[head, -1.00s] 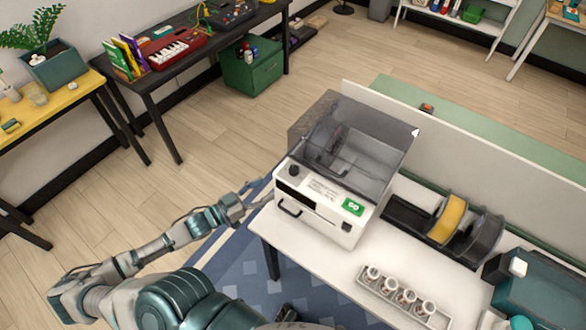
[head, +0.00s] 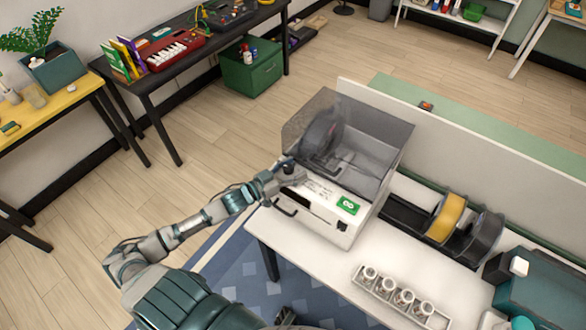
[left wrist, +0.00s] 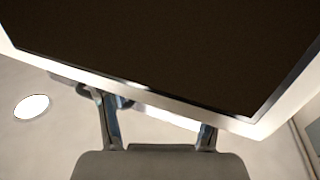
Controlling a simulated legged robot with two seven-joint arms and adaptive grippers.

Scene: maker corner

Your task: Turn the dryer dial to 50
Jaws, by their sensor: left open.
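The dryer (head: 319,213) is a white box with a smoky clear lid (head: 375,128), standing on the white table. Its dark dial (head: 288,167) sits at the upper left of the front panel; its setting is too small to read. My left gripper (head: 283,178) is at the dial, partly covering that corner; I cannot tell whether it touches the dial. In the left wrist view the two fingers (left wrist: 157,112) stand apart with nothing seen between them, below a large dark panel with a pale edge.
A rack of several small jars (head: 393,294) lies at the table's front. A yellow spool (head: 446,218) and a dark spool stand right of the dryer. A pale partition (head: 470,150) runs behind the table.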

